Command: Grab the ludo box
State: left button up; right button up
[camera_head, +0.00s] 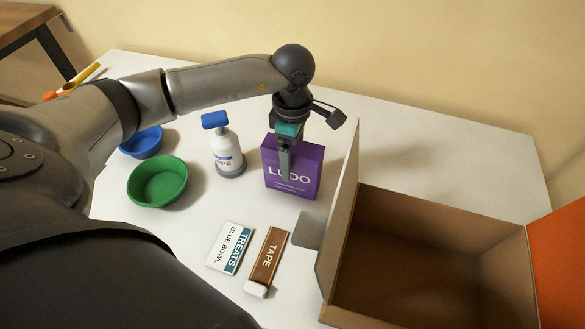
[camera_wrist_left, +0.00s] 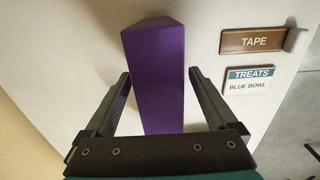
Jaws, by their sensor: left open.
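The purple ludo box (camera_head: 300,181) stands upright on the white table, its "LUDO" face towards the head camera. My left gripper (camera_head: 285,165) is over it from above, partly covering the lettering. In the left wrist view the ludo box (camera_wrist_left: 157,75) lies between the two open fingers of my left gripper (camera_wrist_left: 158,92), with a visible gap on both sides. My right gripper is not in view.
An open cardboard box (camera_head: 440,215) stands to the right. A white spray bottle with a blue top (camera_head: 226,150), a green bowl (camera_head: 158,182) and a blue bowl (camera_head: 141,142) are left. A treats card (camera_head: 230,247) and a tape box (camera_head: 268,257) lie in front.

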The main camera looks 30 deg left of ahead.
pick_arm(q)
jog(key=shift+f, duration=0.35)
jog(key=shift+r, duration=0.1)
grip_shut()
dwell(0.4)
